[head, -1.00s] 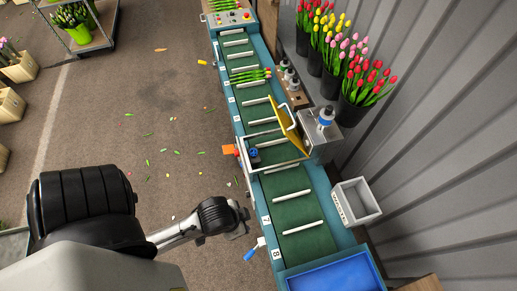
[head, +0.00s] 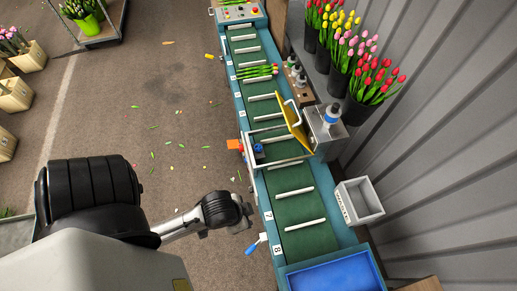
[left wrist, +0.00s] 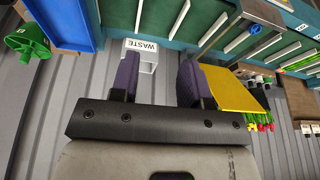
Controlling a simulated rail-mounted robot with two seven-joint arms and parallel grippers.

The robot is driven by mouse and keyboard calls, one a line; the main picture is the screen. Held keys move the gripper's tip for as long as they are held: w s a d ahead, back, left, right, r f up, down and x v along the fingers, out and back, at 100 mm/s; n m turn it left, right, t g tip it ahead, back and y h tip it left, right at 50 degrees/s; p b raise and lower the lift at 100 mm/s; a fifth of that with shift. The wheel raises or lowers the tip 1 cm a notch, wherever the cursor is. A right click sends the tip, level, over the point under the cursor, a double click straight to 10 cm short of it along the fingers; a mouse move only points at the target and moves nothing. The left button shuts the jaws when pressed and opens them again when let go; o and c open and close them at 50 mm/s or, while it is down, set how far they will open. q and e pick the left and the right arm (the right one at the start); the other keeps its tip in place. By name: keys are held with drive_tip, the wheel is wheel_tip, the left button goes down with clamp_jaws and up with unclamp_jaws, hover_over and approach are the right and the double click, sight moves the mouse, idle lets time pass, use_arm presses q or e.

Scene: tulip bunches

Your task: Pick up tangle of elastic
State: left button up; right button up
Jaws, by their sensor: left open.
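A small dark blue thing (head: 258,148) lies inside the metal frame (head: 280,143) across the conveyor, under the raised yellow guard (head: 292,121). It may be the tangle of elastic, but it is too small to tell. My left gripper (head: 246,215) is beside the conveyor's left edge, in front of the frame and apart from it. In the left wrist view its two fingers (left wrist: 160,78) are apart with nothing held between them. The yellow guard also shows there (left wrist: 228,92). My right gripper is not in view.
The slatted green conveyor (head: 300,225) carries a tulip bunch (head: 257,71) farther back. A grey waste bin (head: 358,201) stands at its right, also visible in the left wrist view (left wrist: 148,62). A blue tray (head: 335,274) is at the near end. A blue-handled lever (head: 252,248) sticks out left.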

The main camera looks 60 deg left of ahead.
use_arm(q)
drive_tip(key=shift+o, duration=0.3)
drive_tip(key=o, duration=0.5)
